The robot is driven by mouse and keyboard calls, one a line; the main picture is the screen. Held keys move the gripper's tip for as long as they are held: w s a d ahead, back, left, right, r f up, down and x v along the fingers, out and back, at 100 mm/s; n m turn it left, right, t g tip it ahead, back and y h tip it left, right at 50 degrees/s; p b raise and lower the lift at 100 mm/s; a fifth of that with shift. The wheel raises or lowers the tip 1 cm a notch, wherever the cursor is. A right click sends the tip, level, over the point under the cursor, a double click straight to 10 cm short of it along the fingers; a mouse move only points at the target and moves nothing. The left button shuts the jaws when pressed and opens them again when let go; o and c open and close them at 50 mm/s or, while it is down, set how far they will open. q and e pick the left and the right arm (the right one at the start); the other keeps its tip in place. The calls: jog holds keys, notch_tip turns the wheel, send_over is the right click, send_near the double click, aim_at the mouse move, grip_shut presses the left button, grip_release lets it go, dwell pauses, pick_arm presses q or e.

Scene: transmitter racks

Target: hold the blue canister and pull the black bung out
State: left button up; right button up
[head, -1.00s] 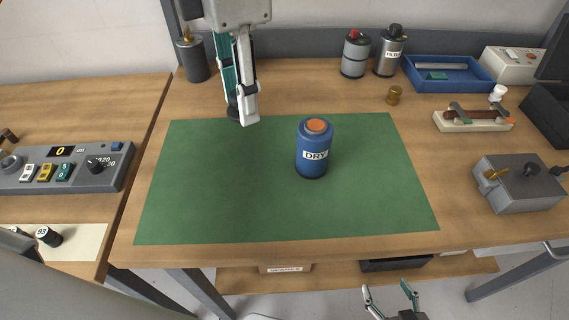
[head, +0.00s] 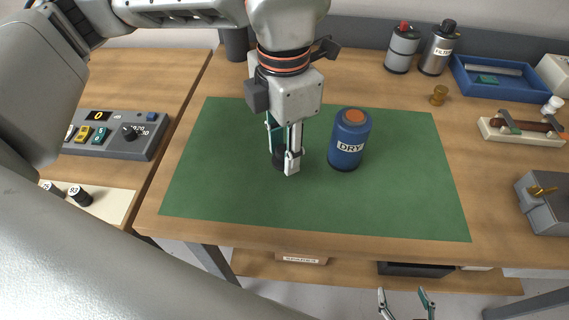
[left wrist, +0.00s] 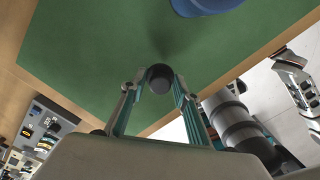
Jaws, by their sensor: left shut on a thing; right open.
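The blue canister (head: 346,150), labelled DRY, stands upright on the green mat (head: 230,205). Its top shows an orange round face, with no bung in it. My left gripper (head: 287,162) is just left of the canister, low over the mat, shut on the black bung (head: 279,159). The left wrist view shows the bung (left wrist: 160,79) between the two fingertips, and part of the canister (left wrist: 205,5) at the top edge. I cannot tell whether the bung touches the mat. My right gripper (head: 407,304) is open and empty, below the table's front edge.
At the back stand a red-topped grey canister (head: 402,50) and a FILTER canister (head: 438,48). A blue tray (head: 500,92), a brass piece (head: 438,95) and a fuse holder (head: 520,132) lie to the right. The mat's front and right parts are clear.

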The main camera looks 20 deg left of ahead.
aim_at(284, 177)
pick_arm(q)
jog(key=shift+f, duration=2.35)
jog(key=shift+f, duration=0.2)
jog(key=o, duration=1.2)
jog(key=shift+r, duration=0.1)
notch_tip(284, 177, up, 12)
jog(key=shift+r, duration=0.15)
